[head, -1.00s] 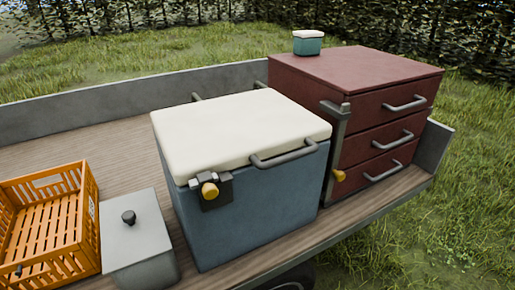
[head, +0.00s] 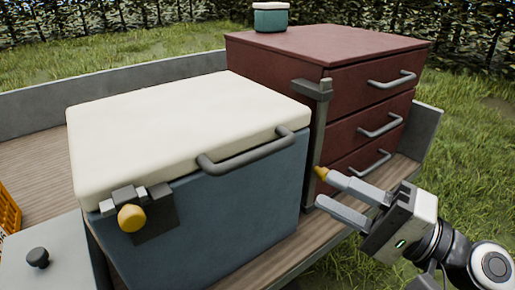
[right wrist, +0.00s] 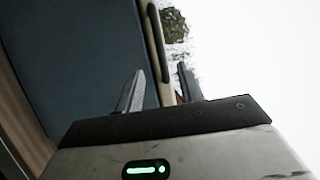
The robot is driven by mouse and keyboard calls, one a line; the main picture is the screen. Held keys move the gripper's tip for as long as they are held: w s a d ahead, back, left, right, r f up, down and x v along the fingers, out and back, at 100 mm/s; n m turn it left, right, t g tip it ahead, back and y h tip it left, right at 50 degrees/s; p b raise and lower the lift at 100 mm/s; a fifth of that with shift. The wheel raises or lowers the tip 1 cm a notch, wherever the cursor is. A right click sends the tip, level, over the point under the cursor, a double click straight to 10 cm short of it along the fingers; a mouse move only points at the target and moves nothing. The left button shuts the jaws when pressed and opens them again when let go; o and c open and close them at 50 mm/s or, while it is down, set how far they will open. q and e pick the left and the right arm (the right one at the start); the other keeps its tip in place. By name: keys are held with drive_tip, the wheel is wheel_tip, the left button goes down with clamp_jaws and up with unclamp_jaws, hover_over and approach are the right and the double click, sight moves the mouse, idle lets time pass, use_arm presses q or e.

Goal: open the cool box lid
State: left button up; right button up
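The cool box (head: 235,205) has a blue-grey body and a cream lid (head: 190,125), which is shut. A grey bar handle (head: 250,155) runs along the lid's front edge. A latch with a yellow knob (head: 132,218) sits at the front left corner. My right gripper (head: 332,188) is open and empty, to the right of the cool box, in front of the red drawer cabinet. In the right wrist view its fingers (right wrist: 160,88) are apart, with the blue body (right wrist: 75,60) and the handle (right wrist: 155,42) beyond them. My left gripper is not in view.
The red drawer cabinet (head: 335,50) stands right behind the cool box, with a latch bar (head: 318,110) on its corner. A small teal box (head: 270,18) sits on top. A grey lidded bin (head: 60,265) and an orange crate (head: 8,212) are at the left. Grass lies right of the trailer.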

sight(263, 156)
drive_tip(key=p+x, duration=0.5)
drive_tip(key=x, duration=0.7)
drive_tip(key=shift+w, duration=0.1)
drive_tip(key=shift+w+a, duration=0.3)
drive_tip(key=shift+a, duration=0.25)
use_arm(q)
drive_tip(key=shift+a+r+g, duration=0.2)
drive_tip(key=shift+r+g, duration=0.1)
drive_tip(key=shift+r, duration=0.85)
use_arm(e)
drive_tip(key=shift+w+a, duration=0.1)
drive_tip(key=shift+a, duration=0.05)
drive_tip(key=shift+c, duration=0.4)
clamp_jaws()
use_arm(q)
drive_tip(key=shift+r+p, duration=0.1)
drive_tip(key=shift+p, duration=0.2)
